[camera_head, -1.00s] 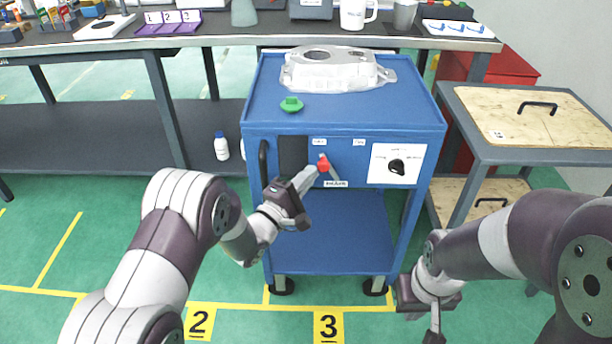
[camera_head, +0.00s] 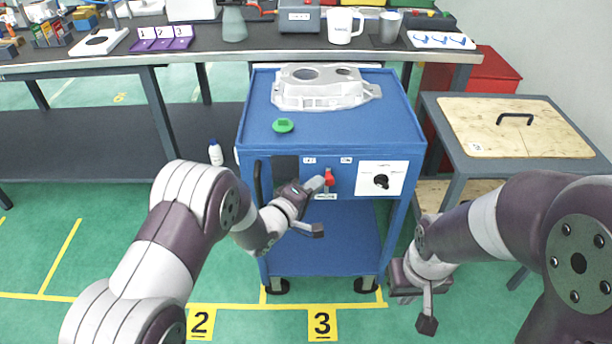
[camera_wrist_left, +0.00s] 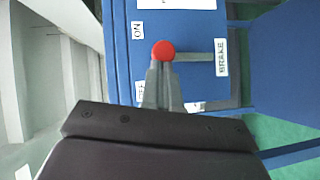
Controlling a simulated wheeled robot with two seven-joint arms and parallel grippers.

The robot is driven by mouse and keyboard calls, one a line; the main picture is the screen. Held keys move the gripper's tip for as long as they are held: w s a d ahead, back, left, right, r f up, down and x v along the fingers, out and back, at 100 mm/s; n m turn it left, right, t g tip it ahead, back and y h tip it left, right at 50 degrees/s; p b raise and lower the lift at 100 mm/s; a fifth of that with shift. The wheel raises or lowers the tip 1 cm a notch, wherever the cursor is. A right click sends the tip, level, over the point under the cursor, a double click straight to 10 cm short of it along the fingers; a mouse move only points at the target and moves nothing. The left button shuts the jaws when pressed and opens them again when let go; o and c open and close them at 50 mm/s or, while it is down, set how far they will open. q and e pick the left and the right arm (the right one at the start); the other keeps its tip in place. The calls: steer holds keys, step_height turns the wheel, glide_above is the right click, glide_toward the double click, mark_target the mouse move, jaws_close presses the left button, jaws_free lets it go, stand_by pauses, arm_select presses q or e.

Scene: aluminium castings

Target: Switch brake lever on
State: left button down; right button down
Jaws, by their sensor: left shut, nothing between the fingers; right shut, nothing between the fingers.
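The brake lever has a red knob (camera_head: 329,178) on a grey rod and sits on the blue cart's front panel. Its rod stands about upright, with the knob roughly midway between two small labels above. In the left wrist view the knob (camera_wrist_left: 163,50) shows near the ON label (camera_wrist_left: 138,30); the BRAKE label (camera_wrist_left: 221,57) is by the rod's other end. My left gripper (camera_head: 319,183) is shut and empty, its tips against or very close to the knob's left side. My right gripper (camera_head: 427,322) is shut and empty, low at the cart's right.
A black dial (camera_head: 381,181) on a white plate is right of the lever. A metal casting (camera_head: 320,92) and a green knob-like part (camera_head: 283,126) lie on the cart top (camera_head: 350,135). A side table (camera_head: 455,150) stands right; a long bench (camera_head: 100,65) runs behind.

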mark_target(332, 183)
arm_select(q)
steer(key=shift+d+r+m+g+y+p, duration=0.25)
steer(key=shift+d+m+y+p, duration=0.1)
steer(key=shift+d+m+p, duration=0.15)
steer(key=shift+d+r+m+g+y+p, duration=0.25)
steer(key=shift+d+m+y+p, duration=0.15)
steer(key=shift+d+p, duration=0.15)
steer(key=shift+d+f+m+y+p, duration=0.15)
steer(key=shift+d+m+y+p, duration=0.2)
steer(key=shift+d+m, duration=0.25)
steer(key=shift+d, duration=0.4)
steer(key=shift+d, duration=0.1)
